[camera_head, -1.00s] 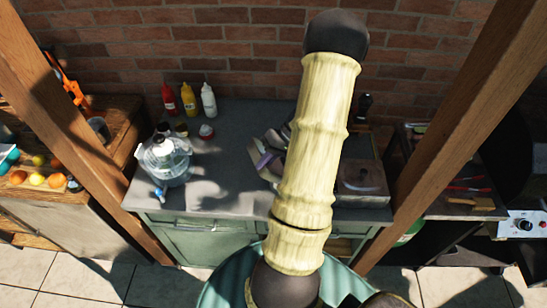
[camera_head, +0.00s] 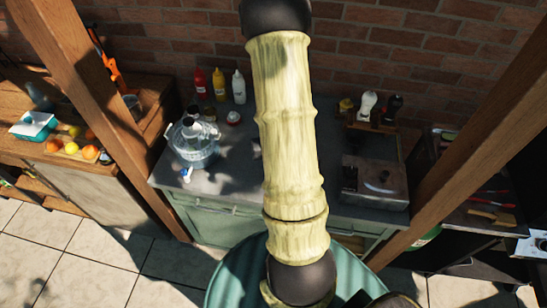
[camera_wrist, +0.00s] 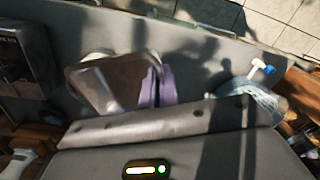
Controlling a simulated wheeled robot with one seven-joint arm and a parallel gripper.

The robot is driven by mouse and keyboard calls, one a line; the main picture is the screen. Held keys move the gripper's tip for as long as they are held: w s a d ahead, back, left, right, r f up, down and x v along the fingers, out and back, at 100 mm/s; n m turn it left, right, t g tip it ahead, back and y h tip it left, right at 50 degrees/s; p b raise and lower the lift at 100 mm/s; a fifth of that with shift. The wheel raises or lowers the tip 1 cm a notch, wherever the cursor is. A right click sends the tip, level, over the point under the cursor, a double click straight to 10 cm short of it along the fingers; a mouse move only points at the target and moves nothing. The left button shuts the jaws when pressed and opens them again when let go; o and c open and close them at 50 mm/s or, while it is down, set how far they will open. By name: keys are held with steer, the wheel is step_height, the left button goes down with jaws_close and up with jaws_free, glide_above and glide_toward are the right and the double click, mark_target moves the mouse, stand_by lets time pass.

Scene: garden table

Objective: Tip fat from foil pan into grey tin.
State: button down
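The foil pan (camera_wrist: 103,84) shows in the wrist view, a shallow silvery pan with a brownish inside. My gripper (camera_wrist: 156,88) has purple fingers, close together at the pan's right edge, and looks shut on its rim. Whether the pan is level or tilted, and whether fat is in it, I cannot tell. In the head view my pale arm hides the gripper and nearly all of the pan. I cannot make out the grey tin with certainty in either view.
A clear water dispenser (camera_head: 194,146) with a blue tap stands left on the grey counter (camera_head: 228,180). Red, yellow and white bottles stand behind it. A lidded metal box (camera_head: 376,183) is at the right, with shakers (camera_head: 367,104) behind. Wooden posts flank the counter.

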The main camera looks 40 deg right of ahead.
steer(key=shift+w+a+f+g+h+p, duration=0.25)
steer(key=shift+a+h+p, duration=0.25)
steer(key=shift+p, duration=0.5)
steer(key=shift+w+a+f+g+h+p, duration=0.2)
steer(key=shift+a+h+p, duration=0.3)
steer(key=shift+p, duration=0.45)
steer(key=shift+s+d+r, duration=0.1)
steer(key=shift+s, duration=0.1)
steer(key=shift+w, duration=0.1)
